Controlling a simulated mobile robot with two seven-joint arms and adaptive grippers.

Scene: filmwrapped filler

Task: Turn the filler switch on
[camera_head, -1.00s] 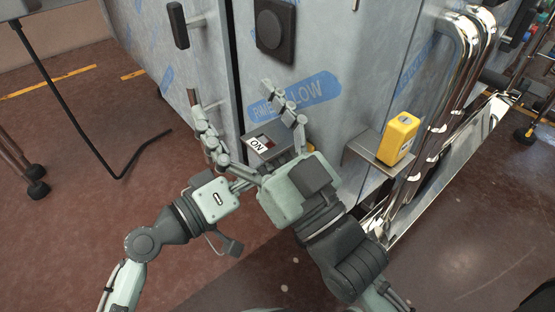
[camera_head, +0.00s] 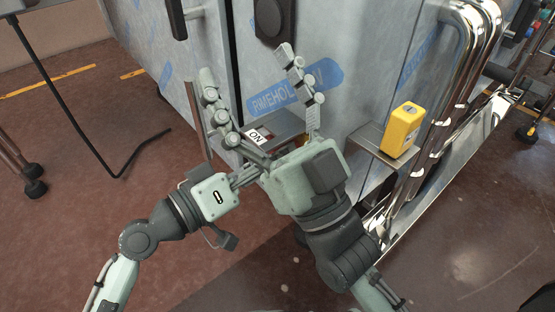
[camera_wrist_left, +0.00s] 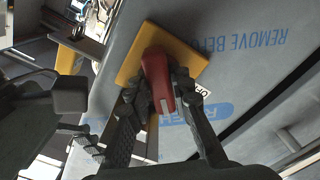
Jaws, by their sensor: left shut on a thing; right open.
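The filler switch shows in the left wrist view as a red handle (camera_wrist_left: 158,72) on a square yellow plate (camera_wrist_left: 195,58) on the machine's grey panel. My left gripper (camera_wrist_left: 160,86) is shut on the red handle, one finger on each side. In the head view its wrist (camera_head: 213,197) shows, but its fingers and the switch are hidden behind my right gripper. My right gripper (camera_head: 247,70) is open and empty, its fingers spread above a grey ledge.
A yellow box (camera_head: 402,130) stands on a small metal shelf (camera_head: 365,141) to the right. Shiny pipes (camera_head: 466,60) run beside it. The film-wrapped machine panel (camera_head: 350,65) lies close behind my grippers. The floor (camera_head: 75,225) at the left is mostly clear.

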